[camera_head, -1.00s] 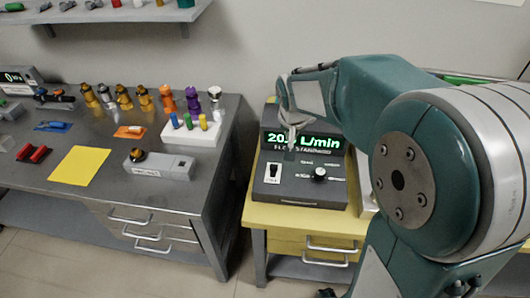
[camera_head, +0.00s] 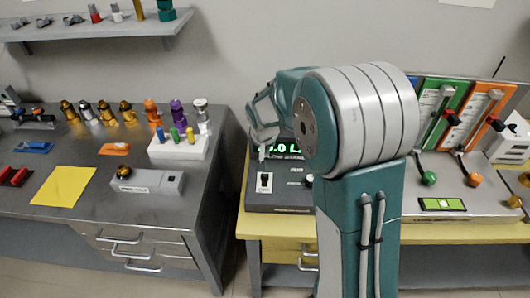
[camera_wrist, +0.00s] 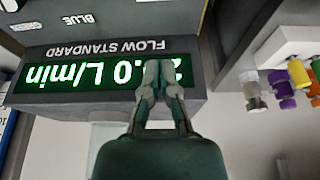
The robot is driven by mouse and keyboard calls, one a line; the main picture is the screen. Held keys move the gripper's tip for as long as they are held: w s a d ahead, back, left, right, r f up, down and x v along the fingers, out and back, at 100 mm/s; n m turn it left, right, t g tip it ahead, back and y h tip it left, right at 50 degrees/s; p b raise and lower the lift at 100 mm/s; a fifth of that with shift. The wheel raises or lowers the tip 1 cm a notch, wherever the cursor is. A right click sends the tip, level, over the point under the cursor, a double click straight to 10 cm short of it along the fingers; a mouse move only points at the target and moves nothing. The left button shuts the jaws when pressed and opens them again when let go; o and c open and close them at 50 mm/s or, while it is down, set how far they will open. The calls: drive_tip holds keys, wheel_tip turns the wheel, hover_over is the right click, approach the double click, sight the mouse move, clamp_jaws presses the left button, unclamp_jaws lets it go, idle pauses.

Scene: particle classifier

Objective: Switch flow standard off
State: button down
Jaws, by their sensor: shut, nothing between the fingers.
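The flow standard (camera_head: 285,196) is a dark box on the yellow-topped bench, with a green lit display (camera_head: 286,147), partly hidden by my arm. Its power switch (camera_head: 264,182) is a dark toggle on a white plate at the front left. The knob side is mostly behind my arm. My gripper (camera_head: 262,155) points down at the left part of the display, just above the switch in the picture. In the wrist view my gripper (camera_wrist: 158,68) is shut and empty in front of the upside-down display (camera_wrist: 75,76); the switch is not visible there.
A grey bench (camera_head: 200,203) stands left, with several coloured fittings, a yellow sheet (camera_head: 63,186) and a grey box (camera_head: 147,183). Right of my arm stands a panel with green and orange flowmeters (camera_head: 474,115). A shelf (camera_head: 95,35) hangs on the back wall.

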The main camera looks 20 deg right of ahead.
sight(266, 172)
drive_tip(key=x, duration=0.7)
drive_tip(key=shift+d, duration=0.15)
drive_tip(key=shift+s+f, duration=0.1)
drive_tip(key=shift+s, duration=0.2)
drive_tip(key=shift+s+a, duration=0.35)
drive_tip(key=shift+s, duration=0.45)
drive_tip(key=shift+s+a, duration=0.35)
drive_tip(key=shift+s, duration=0.45)
